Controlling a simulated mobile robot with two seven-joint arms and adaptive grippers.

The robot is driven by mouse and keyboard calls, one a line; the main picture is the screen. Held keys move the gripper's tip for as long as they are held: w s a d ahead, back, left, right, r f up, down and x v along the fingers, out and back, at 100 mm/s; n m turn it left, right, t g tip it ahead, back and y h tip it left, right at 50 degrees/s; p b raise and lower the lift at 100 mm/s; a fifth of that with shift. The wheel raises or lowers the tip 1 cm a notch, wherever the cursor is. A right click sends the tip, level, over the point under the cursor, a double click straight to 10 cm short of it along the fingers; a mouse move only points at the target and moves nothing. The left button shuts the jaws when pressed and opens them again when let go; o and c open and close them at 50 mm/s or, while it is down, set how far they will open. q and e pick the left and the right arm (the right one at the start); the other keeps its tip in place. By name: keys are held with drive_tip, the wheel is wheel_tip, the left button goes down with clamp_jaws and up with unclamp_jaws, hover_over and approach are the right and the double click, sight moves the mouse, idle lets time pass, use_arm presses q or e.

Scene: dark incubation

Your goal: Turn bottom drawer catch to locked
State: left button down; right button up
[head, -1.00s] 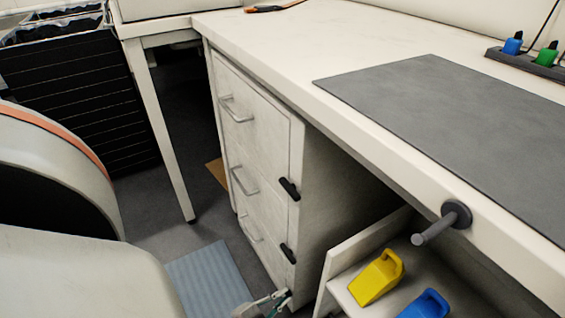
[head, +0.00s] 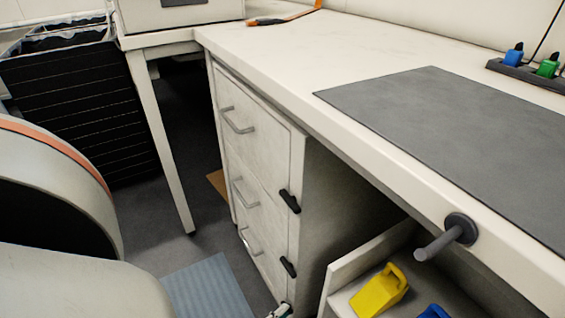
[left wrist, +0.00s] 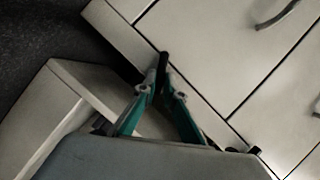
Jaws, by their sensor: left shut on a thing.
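A white drawer cabinet (head: 320,185) stands under the worktop, with grey bar handles on its drawers. Black catches sit along its right front edge: the top catch (head: 289,201), the middle catch (head: 288,267) and, low at the picture's bottom edge, the bottom catch, mostly hidden by my left gripper (head: 279,312). In the left wrist view, my left gripper's teal fingers (left wrist: 163,82) converge and are shut on the dark bottom catch (left wrist: 163,61). Another black catch (left wrist: 254,150) shows at lower right there. The bottom catch's exact angle is hard to read. My right gripper is not in view.
A grey knob (head: 459,229) juts from the worktop's front edge. Floor left of the cabinet is mostly clear, with a blue mat (head: 208,285).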

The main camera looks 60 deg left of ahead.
use_arm(q)
drive_tip(key=c, duration=2.1)
unclamp_jaws()
drive_tip(key=shift+c, duration=0.2)
